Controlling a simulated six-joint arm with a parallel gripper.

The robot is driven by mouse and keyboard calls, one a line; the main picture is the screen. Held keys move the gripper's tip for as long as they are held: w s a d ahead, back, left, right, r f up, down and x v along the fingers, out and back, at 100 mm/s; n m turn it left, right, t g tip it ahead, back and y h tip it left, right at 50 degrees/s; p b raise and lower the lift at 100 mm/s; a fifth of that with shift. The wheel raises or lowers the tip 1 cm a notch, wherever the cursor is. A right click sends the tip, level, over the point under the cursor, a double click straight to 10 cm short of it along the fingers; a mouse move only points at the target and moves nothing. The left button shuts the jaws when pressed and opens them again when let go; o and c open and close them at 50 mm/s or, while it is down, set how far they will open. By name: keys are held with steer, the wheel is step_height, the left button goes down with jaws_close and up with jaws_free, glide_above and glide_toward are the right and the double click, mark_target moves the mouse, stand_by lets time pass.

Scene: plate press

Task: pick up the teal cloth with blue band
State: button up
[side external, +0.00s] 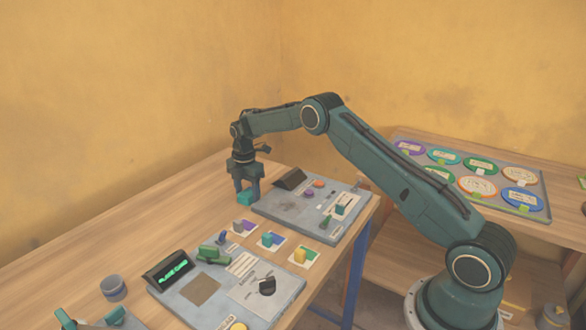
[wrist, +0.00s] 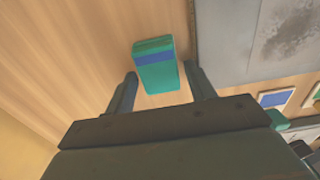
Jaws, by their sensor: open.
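The teal cloth with blue band (wrist: 157,74) is a small folded block on the wooden table, its blue band across the upper part in the wrist view. It also shows in the side external view (side external: 245,197), beside the left corner of the far grey panel. My gripper (wrist: 160,82) is open, with one finger on each side of the cloth's lower part and a gap visible on both sides. In the side external view my gripper (side external: 246,188) points down right at the cloth, and its fingers partly hide it.
The far grey panel (side external: 285,208) lies just right of the cloth. Small coloured blocks on cards (side external: 270,241) and a nearer grey panel (side external: 200,289) stand toward the front. A grey cup (side external: 113,288) is at front left. The table left of the cloth is clear.

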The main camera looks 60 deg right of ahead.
mark_target(248, 193)
steer(key=c, duration=0.7)
steer(key=shift+r, duration=0.15)
steer(key=shift+c, duration=0.2)
step_height(248, 193, up, 20)
stand_by(0.6)
steer(key=o, duration=0.4)
steer(key=c, duration=0.3)
steer(key=shift+c, duration=0.2)
steer(key=shift+s+f, duration=0.1)
steer(key=shift+f, duration=0.15)
